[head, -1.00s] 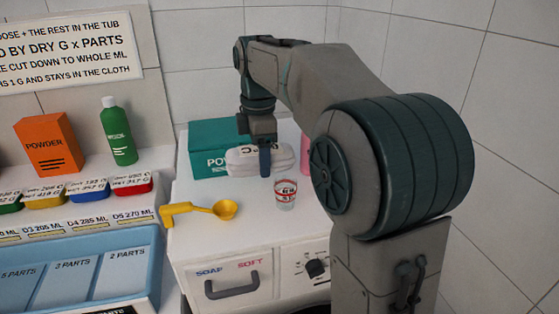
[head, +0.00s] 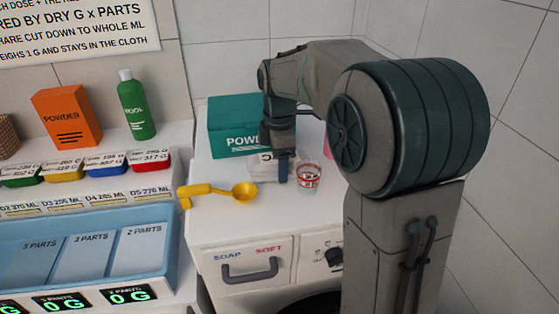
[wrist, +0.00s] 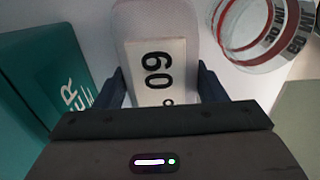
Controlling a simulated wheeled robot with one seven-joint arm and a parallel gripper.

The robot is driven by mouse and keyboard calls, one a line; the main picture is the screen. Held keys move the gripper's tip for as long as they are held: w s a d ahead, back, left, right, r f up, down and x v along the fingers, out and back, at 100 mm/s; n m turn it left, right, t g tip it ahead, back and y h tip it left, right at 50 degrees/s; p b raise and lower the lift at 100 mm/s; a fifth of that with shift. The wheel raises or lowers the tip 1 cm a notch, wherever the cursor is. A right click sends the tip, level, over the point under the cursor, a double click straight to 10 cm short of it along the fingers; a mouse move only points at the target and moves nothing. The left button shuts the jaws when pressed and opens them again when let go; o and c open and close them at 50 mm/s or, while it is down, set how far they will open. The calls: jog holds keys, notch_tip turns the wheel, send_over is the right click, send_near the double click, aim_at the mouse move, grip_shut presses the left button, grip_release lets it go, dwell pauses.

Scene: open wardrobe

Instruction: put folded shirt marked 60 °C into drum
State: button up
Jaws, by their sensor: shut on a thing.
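The folded shirt (head: 262,168) is white and lies between my fingers at the washing machine's top, in front of the green powder box. In the wrist view the shirt (wrist: 160,25) shows a white label reading 60 with a degree mark. My gripper (head: 284,181) points down and is shut on the shirt; in the wrist view its dark fingers are on either side of it. Whether the shirt touches the top is unclear. The drum (head: 312,304) shows only as a dark opening at the bottom edge, partly hidden by my arm.
A clear cup with red markings (head: 309,178) stands close to my gripper's right. A yellow scoop (head: 243,192) lies to its left, and the green powder box (head: 230,128) stands behind. A pink item is mostly hidden behind my arm. The soap drawer (head: 250,266) is closed.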

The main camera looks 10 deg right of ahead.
jog(key=shift+f, duration=0.2)
jog(key=o, duration=1)
